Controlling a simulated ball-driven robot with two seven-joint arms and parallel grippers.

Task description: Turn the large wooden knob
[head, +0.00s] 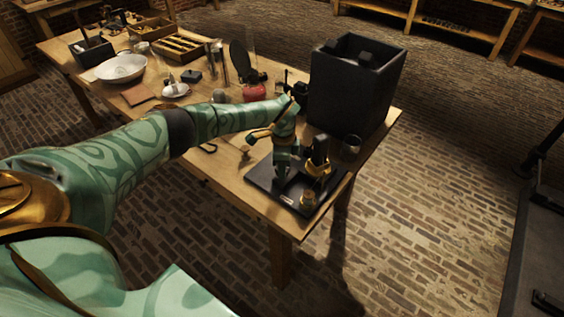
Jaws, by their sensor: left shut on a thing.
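A small apparatus stands on a black base board (262,173) near the front right corner of the table. It has a dark upright part (319,155) with a brass ring, and a small brass piece (308,199) at the front edge. My left gripper (282,180) points down over the left part of the board. It is shut on what seems to be the large wooden knob, which its fingers hide almost wholly. I cannot tell the knob's angle. My right gripper is not in view.
A large black open box (352,95) stands right behind the apparatus, with a small glass jar (351,145) beside the board. A white bowl (121,69), wooden trays (180,46) and small tools fill the far left of the wooden table (225,165).

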